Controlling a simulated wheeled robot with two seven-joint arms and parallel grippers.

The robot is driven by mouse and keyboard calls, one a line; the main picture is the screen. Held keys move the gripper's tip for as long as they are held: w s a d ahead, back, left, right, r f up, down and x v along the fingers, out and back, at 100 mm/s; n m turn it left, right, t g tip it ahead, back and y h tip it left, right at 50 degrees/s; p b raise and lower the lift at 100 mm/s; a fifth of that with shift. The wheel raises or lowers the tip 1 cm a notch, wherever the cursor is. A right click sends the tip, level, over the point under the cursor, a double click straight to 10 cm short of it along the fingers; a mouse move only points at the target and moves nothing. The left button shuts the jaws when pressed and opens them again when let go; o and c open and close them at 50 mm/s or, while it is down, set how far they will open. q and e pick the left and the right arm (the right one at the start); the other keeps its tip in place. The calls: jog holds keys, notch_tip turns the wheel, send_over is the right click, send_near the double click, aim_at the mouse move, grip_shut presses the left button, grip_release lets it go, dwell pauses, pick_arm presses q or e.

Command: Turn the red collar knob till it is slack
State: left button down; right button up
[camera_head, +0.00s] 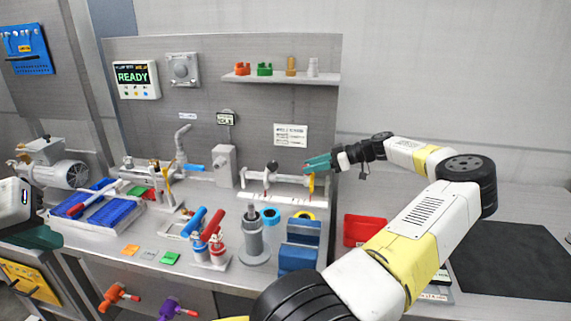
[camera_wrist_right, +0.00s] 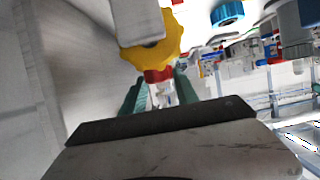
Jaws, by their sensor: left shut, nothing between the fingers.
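The red collar knob (camera_wrist_right: 158,75) shows in the right wrist view, just below a yellow scalloped knob (camera_wrist_right: 155,48). The teal fingertips of my right gripper (camera_wrist_right: 161,82) lie on either side of the red knob. I cannot tell whether they press on it or only surround it. In the head view my right gripper (camera_head: 318,163) reaches from the right to the right end of a white bench fixture (camera_head: 280,181), and its fingers mostly hide the red knob there. My left gripper (camera_head: 40,238) is at the left edge of the head view, shut and empty, away from the fixture.
A grey post (camera_head: 253,236), blue blocks (camera_head: 299,246) and red and blue handled tools (camera_head: 208,240) stand in front of the fixture. A red bin (camera_head: 364,229) is to the right. A shelf (camera_head: 282,78) hangs above. A dark mat (camera_head: 510,262) lies clear at right.

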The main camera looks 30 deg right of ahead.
grip_shut()
jog(key=shift+s+m+t, duration=0.1)
jog(key=shift+m+t, duration=0.2)
jog(key=m+t+h, duration=0.2)
jog(key=h, duration=0.1)
jog(key=shift+s+a+m, duration=0.2)
jog(key=shift+m, duration=0.2)
jog(key=m+t+h, duration=0.1)
jog(key=m+h, duration=0.1)
jog(key=m+t+h, duration=0.1)
jog(key=m+h, duration=0.1)
jog(key=shift+a+h, duration=0.3)
jog(key=shift+a, duration=0.1)
jog(key=m+h, duration=0.4)
jog(key=h, duration=0.1)
jog(key=m+h, duration=0.2)
jog(key=shift+w+a+r+m+g, duration=0.1)
jog(key=shift+w+a+m+g, duration=0.05)
jog(key=shift+a+m+g, duration=0.2)
jog(key=shift+m+h, duration=0.45)
jog(key=shift+h, duration=0.35)
jog(key=shift+m+g+h, duration=0.3)
jog(key=shift+m+g, duration=0.05)
jog(key=shift+m, duration=0.05)
